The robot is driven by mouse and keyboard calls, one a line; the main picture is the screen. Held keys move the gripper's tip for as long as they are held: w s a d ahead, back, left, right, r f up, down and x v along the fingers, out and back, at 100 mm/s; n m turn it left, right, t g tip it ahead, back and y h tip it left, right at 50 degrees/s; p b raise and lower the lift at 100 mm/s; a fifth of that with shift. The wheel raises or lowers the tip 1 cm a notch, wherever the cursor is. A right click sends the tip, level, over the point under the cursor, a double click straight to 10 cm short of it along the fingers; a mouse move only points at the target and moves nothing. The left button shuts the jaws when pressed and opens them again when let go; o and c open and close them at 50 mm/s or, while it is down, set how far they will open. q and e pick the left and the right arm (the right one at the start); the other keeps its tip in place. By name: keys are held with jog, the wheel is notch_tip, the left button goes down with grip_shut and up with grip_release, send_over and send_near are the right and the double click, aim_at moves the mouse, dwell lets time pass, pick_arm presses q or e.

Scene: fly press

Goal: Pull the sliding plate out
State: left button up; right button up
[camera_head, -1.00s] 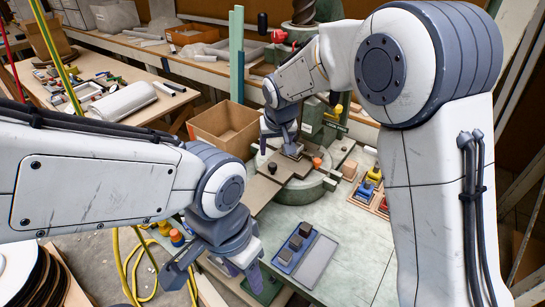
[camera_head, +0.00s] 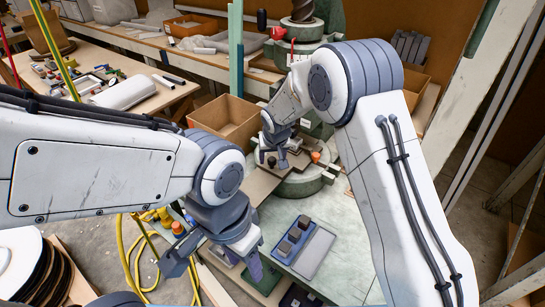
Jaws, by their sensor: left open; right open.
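The sliding plate (camera_head: 262,184) is a flat brown plate running from the press's round green base toward the front left. A small dark knob (camera_head: 271,162) stands on it. My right gripper (camera_head: 273,155) is open, pointing down over the plate close to the knob. Whether its fingers straddle the knob or touch it, I cannot tell at this size. My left gripper (camera_head: 215,264) is open and empty at the front left, low beside the table edge and well away from the plate.
The press (camera_head: 302,30) stands behind, its lower part partly hidden by my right arm. An open cardboard box (camera_head: 228,120) is left of it. A blue-grey tray (camera_head: 314,254) with dark blocks lies on the green table in front.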

grip_shut()
dwell(1.3)
